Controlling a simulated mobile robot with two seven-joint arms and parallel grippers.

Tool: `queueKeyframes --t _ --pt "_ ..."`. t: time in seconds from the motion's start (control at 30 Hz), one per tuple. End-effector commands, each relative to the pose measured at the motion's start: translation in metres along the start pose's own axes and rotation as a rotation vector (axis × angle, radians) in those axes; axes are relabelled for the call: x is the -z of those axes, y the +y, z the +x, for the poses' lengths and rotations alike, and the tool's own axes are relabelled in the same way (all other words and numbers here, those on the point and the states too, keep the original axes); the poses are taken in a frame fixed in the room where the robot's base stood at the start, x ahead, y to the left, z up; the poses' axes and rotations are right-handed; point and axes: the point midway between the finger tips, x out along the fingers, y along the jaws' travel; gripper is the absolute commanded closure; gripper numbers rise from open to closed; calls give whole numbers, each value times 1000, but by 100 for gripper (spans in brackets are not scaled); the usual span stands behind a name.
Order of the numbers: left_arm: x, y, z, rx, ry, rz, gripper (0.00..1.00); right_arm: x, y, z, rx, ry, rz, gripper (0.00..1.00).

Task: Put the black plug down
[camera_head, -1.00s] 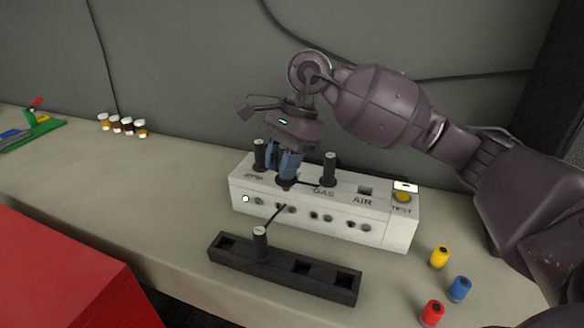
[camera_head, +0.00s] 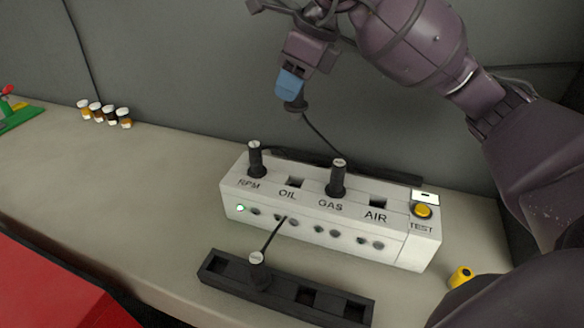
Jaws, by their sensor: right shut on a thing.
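My right gripper (camera_head: 291,84) is shut on a black plug (camera_head: 296,104) with a cable hanging from it, held in the air above and behind the white test box (camera_head: 330,232). Black plugs stand upright in the RPM (camera_head: 255,159) and GAS (camera_head: 337,178) sockets. The OIL (camera_head: 295,183) and AIR (camera_head: 378,203) sockets are empty. A black holder (camera_head: 330,303) lies in front of the box; another plug (camera_head: 258,262) stands in it, with a cable running to the box front. Other slots in the holder are empty. My left gripper is not in view.
A yellow TEST button (camera_head: 422,211) is at the box's right end. A yellow cylinder (camera_head: 461,276) stands right of the box, partly covered by my arm. Small jars (camera_head: 104,114) stand at the back left by the wall.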

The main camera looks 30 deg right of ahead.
Motion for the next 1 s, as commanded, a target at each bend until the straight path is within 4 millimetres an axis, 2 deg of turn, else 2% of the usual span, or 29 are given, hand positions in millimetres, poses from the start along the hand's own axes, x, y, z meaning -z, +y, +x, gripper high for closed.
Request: queueKeyframes --t 0.03,0.1,0.5,0.87,1.0 --pt "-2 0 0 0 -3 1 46 6 0 13 -6 4 1 89" --pt "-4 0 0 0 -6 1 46 11 1 27 -7 3 1 89" --pt "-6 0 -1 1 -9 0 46 42 1 102 -6 2 -1 89" --pt "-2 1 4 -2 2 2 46 52 0 126 -4 1 -1 89" --pt "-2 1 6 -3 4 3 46 60 0 145 -6 2 0 89"
